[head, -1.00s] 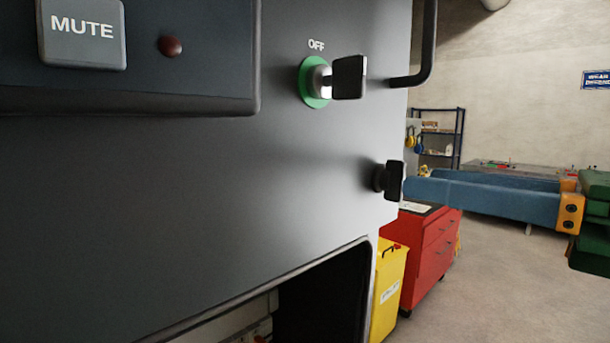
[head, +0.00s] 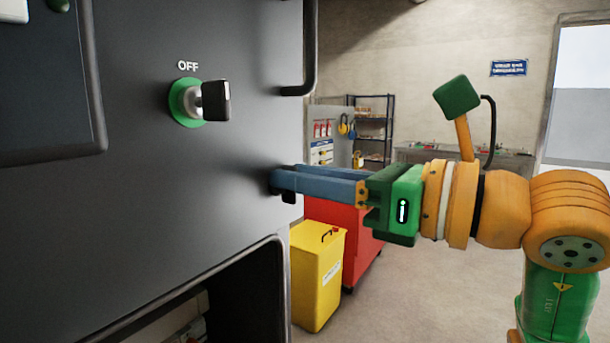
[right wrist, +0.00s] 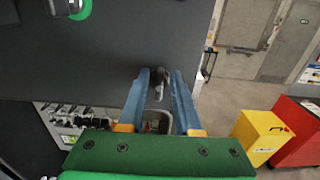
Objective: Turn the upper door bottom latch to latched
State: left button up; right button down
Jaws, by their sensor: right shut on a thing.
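The bottom latch is a small black knob (head: 289,197) low on the right edge of the dark grey door (head: 200,150). In the head view the blue fingers of my right gripper (head: 281,181) cover most of it. In the right wrist view the latch (right wrist: 158,84) sits between the two fingertips (right wrist: 159,76), and the gripper is shut on it. The exact angle of the latch is hard to read behind the fingers. My left gripper is in neither current view.
A black key switch (head: 215,101) on a green ring, marked OFF, sticks out above. A black handle bar (head: 309,50) runs along the door's upper right edge. A dark opening lies below. A yellow bin (head: 318,280) and a red cabinet (head: 350,240) stand behind, with open floor to the right.

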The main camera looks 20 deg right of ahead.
jog(key=shift+m, duration=0.4)
jog(key=shift+w+d+f+m+b, duration=0.15)
jog(key=shift+m+b, duration=0.85)
jog(key=shift+m, duration=1.8)
jog(key=shift+w+d+f+m+b, duration=0.15)
jog(key=shift+m+b, duration=0.8)
jog(key=shift+m, duration=1.85)
jog(key=shift+w+d+f+m+b, duration=0.2)
jog(key=shift+m+b, duration=0.8)
jog(key=shift+m, duration=1.8)
jog(key=shift+s+m, duration=0.15)
jog(key=shift+m, duration=0.15)
jog(key=c, duration=0.7)
grip_release()
jog(key=shift+a, duration=0.1)
jog(key=shift+o, duration=0.5)
jog(key=shift+a, duration=0.1)
